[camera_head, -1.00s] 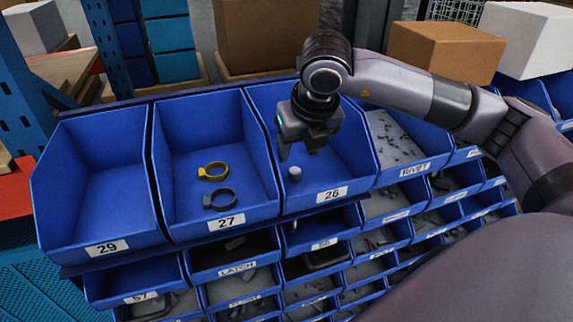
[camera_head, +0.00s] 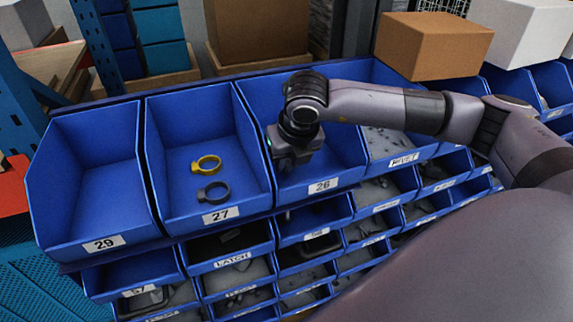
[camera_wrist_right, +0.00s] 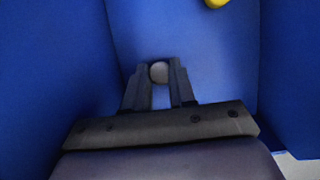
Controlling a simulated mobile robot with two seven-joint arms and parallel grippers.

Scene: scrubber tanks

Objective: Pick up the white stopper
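My right gripper (camera_head: 292,165) reaches down into the blue bin labelled 26 (camera_head: 335,150). In the right wrist view my right gripper (camera_wrist_right: 159,75) has its two dark fingers close together, with the small round white stopper (camera_wrist_right: 158,72), greyish in shade, between their tips. The stopper fills the narrow gap, and the fingers look shut on it. Blue bin surface shows behind it. In the head view the stopper is hidden by the gripper. My left gripper is in neither view.
Bin 27 (camera_head: 165,190), left of bin 26, holds a yellow ring (camera_head: 206,164) and a dark grey ring (camera_head: 211,191). Bin 29 (camera_head: 95,200) is empty. Bin walls stand close beside my right gripper. A rivet bin (camera_head: 402,150) is to the right, and smaller bins sit below.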

